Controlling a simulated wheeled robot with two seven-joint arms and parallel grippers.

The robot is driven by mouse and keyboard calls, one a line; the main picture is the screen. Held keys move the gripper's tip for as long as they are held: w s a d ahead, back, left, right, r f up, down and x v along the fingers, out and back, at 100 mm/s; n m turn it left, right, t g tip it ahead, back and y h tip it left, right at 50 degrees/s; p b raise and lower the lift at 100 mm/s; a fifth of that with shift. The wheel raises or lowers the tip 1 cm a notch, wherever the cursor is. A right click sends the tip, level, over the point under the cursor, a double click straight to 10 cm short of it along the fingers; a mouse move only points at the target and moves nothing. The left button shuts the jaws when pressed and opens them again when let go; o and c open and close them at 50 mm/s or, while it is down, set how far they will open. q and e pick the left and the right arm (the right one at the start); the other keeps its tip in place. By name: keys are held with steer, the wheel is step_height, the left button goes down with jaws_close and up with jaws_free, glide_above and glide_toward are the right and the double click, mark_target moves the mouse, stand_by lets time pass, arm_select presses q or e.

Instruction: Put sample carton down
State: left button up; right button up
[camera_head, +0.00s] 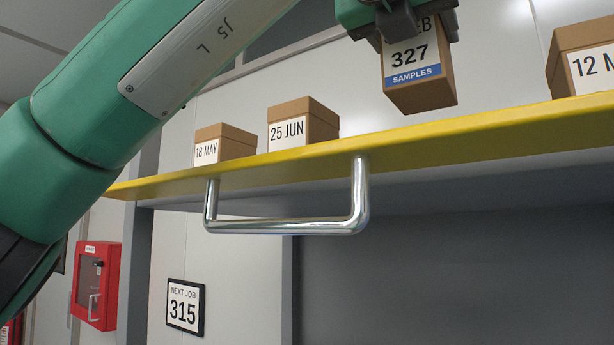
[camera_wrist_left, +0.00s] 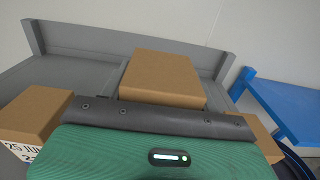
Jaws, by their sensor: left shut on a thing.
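The sample carton (camera_head: 421,78) is a brown box with a white label that reads 327 over a blue SAMPLES band; the top of the label is partly covered. My left gripper (camera_head: 398,24) is shut on it from above, at the top of the head view. The carton hangs above the grey shelf with the yellow front edge (camera_head: 478,126), with a gap beneath it. In the left wrist view the carton (camera_wrist_left: 165,75) shows beyond my green gripper body, over the grey shelf (camera_wrist_left: 95,42). The fingertips are hidden there. My right gripper is in neither view.
Cartons marked 18 MAY (camera_head: 226,143), 25 JUN (camera_head: 303,124) and 12 M (camera_head: 585,58) stand on the shelf on both sides, with room between them. A metal handle (camera_head: 290,226) hangs below the edge. A red wall box (camera_head: 96,285) and a NEXT JOB 315 sign (camera_head: 185,307) are lower left.

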mark_target(422, 99)
arm_select(q)
step_height(422, 99, down, 6)
steer(key=shift+r, duration=0.1)
steer(key=shift+f, duration=0.8)
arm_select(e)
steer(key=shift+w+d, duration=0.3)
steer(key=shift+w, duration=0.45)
arm_select(q)
steer(key=shift+r, duration=0.1)
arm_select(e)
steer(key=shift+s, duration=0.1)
